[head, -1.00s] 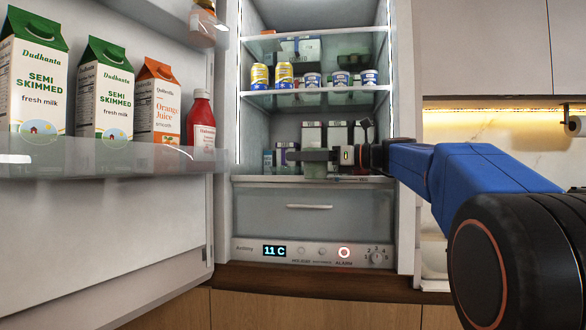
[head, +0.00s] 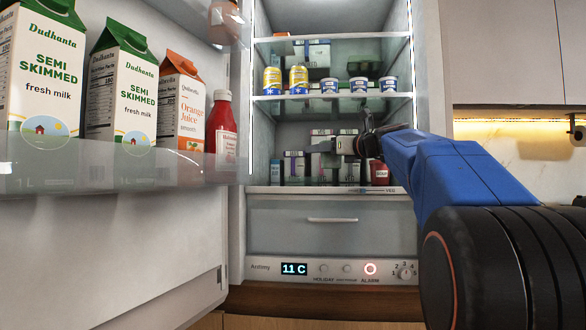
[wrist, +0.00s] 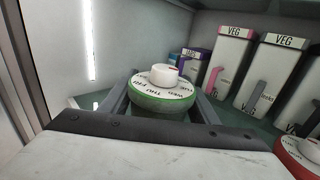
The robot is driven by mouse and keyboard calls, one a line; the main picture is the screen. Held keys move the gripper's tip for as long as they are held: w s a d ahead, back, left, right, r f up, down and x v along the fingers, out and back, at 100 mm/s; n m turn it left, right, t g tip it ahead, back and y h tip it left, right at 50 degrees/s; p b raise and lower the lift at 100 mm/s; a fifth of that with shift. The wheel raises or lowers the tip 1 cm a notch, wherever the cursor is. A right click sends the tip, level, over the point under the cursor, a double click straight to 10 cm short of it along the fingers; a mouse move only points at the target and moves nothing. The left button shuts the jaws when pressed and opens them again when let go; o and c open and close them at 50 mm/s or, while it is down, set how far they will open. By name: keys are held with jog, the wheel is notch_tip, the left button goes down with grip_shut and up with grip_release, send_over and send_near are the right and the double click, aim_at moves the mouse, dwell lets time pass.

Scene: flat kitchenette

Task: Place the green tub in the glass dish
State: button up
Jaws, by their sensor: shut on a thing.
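The green tub (wrist: 160,104) is round, with a white top printed with day names, and sits between my gripper's two fingers in the wrist view. A small white round piece (wrist: 164,75) is on its top; I cannot tell if it is part of it. My gripper (head: 326,147) is shut on the tub inside the fridge's lowest shelf space, above the shelf floor. In the head view I cannot make out the tub. I cannot make out the glass dish in either view.
Several VEG cartons (wrist: 229,62) stand behind and to the right. A red tub (wrist: 299,158) is at the wrist view's lower right. The middle shelf (head: 335,96) above holds cans and small pots. The open fridge door (head: 110,240) stands at left with milk cartons.

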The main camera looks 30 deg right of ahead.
jog(key=shift+w+a+f, duration=0.45)
jog(key=shift+w+f, duration=0.15)
jog(key=shift+w, duration=1.7)
jog(key=shift+w+a+f, duration=0.4)
jog(key=shift+w+f, duration=0.15)
jog(key=shift+w, duration=1.8)
jog(key=shift+w+a+f, duration=0.45)
jog(key=shift+w+f, duration=0.15)
jog(key=shift+w, duration=1.7)
jog(key=shift+f, duration=0.4)
jog(key=o, duration=1.4)
jog(key=shift+r, duration=0.3)
jog(key=shift+s+d+r, duration=0.1)
jog(key=shift+s, duration=0.2)
jog(key=s, duration=0.3)
jog(key=s+d, duration=0.1)
jog(key=s, duration=0.3)
jog(key=s+d, duration=0.1)
jog(key=s, duration=0.3)
jog(key=shift+s, duration=0.1)
